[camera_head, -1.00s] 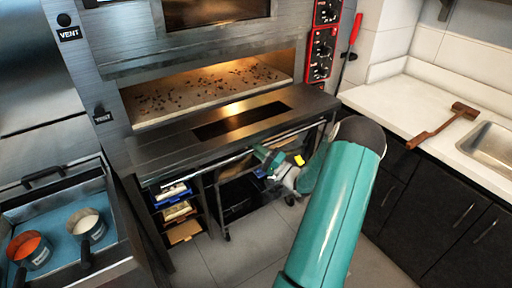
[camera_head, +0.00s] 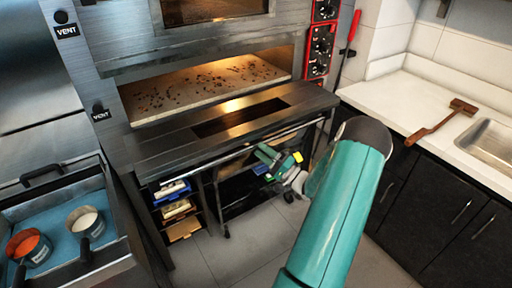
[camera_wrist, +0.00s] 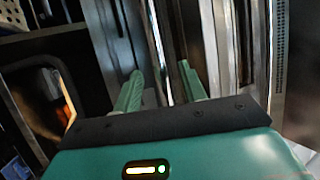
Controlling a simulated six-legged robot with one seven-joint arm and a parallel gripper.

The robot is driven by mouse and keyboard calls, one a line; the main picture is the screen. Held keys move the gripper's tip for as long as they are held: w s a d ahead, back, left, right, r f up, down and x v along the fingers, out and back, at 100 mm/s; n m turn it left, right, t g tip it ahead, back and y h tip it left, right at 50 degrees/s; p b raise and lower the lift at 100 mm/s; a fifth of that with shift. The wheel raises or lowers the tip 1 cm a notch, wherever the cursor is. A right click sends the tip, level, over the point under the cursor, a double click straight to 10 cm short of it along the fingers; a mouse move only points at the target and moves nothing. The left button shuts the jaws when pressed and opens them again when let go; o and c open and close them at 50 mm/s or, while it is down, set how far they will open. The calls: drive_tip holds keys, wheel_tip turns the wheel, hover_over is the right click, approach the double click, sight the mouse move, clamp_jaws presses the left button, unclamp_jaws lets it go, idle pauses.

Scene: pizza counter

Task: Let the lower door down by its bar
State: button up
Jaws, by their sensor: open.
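The lower door (camera_head: 172,146) of the oven lies let down, roughly flat, with its dark window facing up. The lit chamber (camera_head: 205,88) behind it stands open. The door's bar (camera_head: 222,159) runs along its front edge. My gripper (camera_head: 266,154) is open just at or under the middle of the bar; I cannot tell whether it touches. In the wrist view the two green fingers (camera_wrist: 161,86) are spread apart, with a bright narrow metal strip (camera_wrist: 158,42) between or beyond them. Nothing is clearly held.
Below the door is a rack with coloured bins (camera_head: 175,209). A counter with pans (camera_head: 85,221) stands at left. At right is a white counter (camera_head: 392,103) with a wooden brush (camera_head: 440,122) and sink. The floor (camera_head: 235,245) in front is clear.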

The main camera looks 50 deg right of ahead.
drive_tip(key=v, duration=0.9)
drive_tip(key=shift+s+f, duration=0.15)
drive_tip(key=shift+s, duration=0.15)
